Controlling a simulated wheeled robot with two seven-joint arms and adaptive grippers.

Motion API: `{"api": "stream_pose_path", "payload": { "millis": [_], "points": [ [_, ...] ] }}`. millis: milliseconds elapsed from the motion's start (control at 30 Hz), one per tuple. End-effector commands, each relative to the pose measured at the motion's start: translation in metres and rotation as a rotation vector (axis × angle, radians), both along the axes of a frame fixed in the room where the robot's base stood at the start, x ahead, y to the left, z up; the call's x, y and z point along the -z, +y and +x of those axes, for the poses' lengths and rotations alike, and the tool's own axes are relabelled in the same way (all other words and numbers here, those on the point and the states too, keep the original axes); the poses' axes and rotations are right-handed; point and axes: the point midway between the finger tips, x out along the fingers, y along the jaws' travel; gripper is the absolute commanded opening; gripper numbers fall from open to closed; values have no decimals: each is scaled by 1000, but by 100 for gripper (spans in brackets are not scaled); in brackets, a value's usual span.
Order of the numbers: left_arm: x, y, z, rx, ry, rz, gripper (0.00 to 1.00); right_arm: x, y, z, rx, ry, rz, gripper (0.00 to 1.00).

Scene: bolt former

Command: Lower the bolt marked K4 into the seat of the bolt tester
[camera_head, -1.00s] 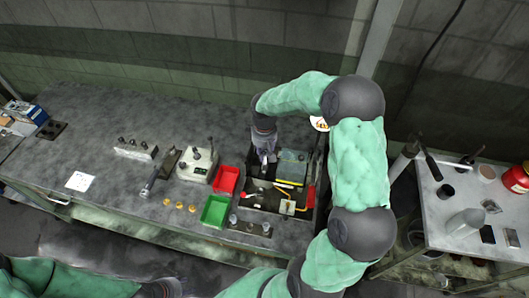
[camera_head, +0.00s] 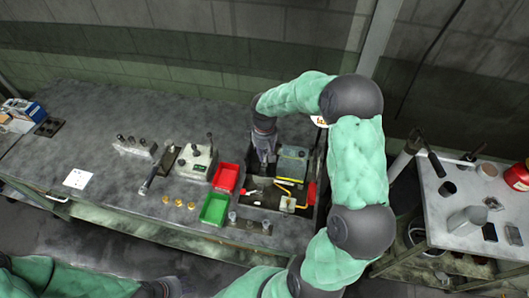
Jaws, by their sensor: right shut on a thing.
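My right gripper (camera_head: 264,159) points down over the dark recessed machine bay, at the left of a grey block. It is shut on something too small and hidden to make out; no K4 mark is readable. A pale box with an upright lever and dark knobs (camera_head: 199,163), which may be the bolt tester, stands left of the red tray. Its seat cannot be made out. My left gripper (camera_head: 168,289) shows only partly at the bottom edge, low and away from the bench things; its fingers are unclear.
A rack with several dark pegs or bolts (camera_head: 134,146) stands further left. A red tray (camera_head: 227,178) and a green tray (camera_head: 214,209) lie between the pale box and the bay. Several brass pieces (camera_head: 179,203) sit near the front edge. The bench's left part is mostly clear.

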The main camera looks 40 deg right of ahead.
Motion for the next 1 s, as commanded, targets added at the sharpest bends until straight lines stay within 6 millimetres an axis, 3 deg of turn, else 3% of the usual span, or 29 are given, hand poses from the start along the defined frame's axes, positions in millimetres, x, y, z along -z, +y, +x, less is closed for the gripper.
{"api": "stream_pose_path", "payload": {
  "millis": [867, 900, 1000],
  "points": [
    [14, 0, 0, 0, 0, 0, 40, 19, 0, 0, 1, 0, 0, 0],
    [13, 0, 0, 0, 0, 0, 40, 19, 0, 0, 1, 0, 0, 27],
    [13, 0, 0, 0, 0, 0, 40, 19, 0, 0, 0, 0, 0, 49]
  ]
}}
